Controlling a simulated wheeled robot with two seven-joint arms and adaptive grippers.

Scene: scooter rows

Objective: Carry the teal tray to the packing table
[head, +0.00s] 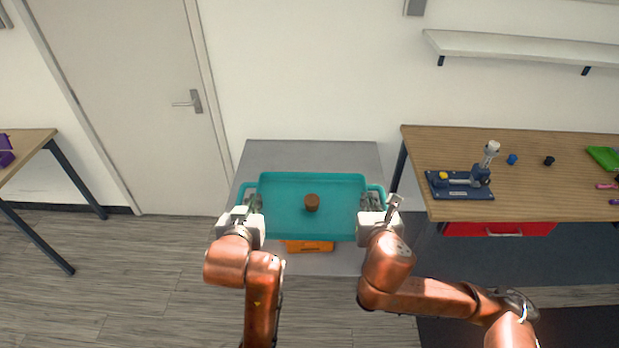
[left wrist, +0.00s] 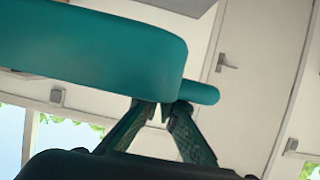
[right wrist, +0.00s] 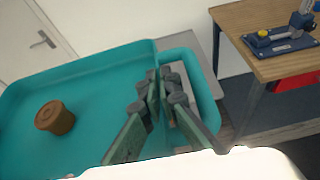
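The teal tray (head: 280,232) is in the middle of the head view, over a grey surface, with a brown round object (head: 312,202) in it. My left gripper (head: 254,203) is at the tray's left end; in the left wrist view its fingers (left wrist: 165,106) close in by the wall and handle, tips partly hidden. My right gripper (head: 372,200) is at the right end; in the right wrist view its fingers (right wrist: 160,76) straddle the end wall beside the handle, close together. Whether the tray touches the surface below is hard to tell.
The grey surface (head: 315,153) extends behind the tray, and an orange object (head: 308,247) shows at its front edge. A wooden table (head: 540,143) at right bears a blue fixture (head: 460,190) and small items. Another table (head: 25,142) stands at far left. Floor (head: 140,270) is open at left.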

